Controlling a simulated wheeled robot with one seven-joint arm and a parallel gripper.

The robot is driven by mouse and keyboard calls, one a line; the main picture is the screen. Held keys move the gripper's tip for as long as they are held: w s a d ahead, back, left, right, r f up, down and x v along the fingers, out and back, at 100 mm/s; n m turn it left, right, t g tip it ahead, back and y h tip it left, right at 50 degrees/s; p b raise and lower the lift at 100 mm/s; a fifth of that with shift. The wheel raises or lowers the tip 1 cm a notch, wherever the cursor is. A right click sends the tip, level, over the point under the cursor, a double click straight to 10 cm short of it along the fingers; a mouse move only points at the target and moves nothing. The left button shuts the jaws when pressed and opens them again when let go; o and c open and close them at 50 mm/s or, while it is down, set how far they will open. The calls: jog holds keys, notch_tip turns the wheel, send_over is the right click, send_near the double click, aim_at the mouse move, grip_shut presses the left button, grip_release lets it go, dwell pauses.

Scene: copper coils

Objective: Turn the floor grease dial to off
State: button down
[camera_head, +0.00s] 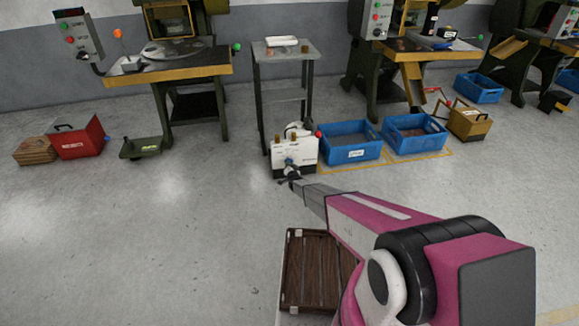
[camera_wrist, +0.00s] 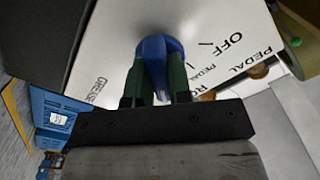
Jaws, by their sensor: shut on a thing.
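The blue dial (camera_wrist: 154,48) sits on the white panel (camera_wrist: 110,60) of the grease unit, a small white box (camera_head: 303,152) on the floor in the head view. The panel reads GREASE at left of the dial, and OFF and PEDAL at its right. The dial's raised grip runs roughly up and down in the wrist view. My gripper (camera_wrist: 157,82) has its two green fingers shut on either side of this grip. In the head view my gripper (camera_head: 289,178) is at the front of the box, and the dial there is small and partly hidden.
Blue crates (camera_head: 349,140) stand right of the box, and a metal stand (camera_head: 285,55) is behind it. A red toolbox (camera_head: 77,138) is at the left. A brown slatted pallet (camera_head: 312,270) lies below my arm. The floor at left is mostly clear.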

jog(key=shift+n, duration=0.3)
jog(key=n, duration=1.1)
jog(key=shift+n, duration=2.1)
jog(key=c, duration=1)
grip_release()
jog(key=shift+c, duration=0.2)
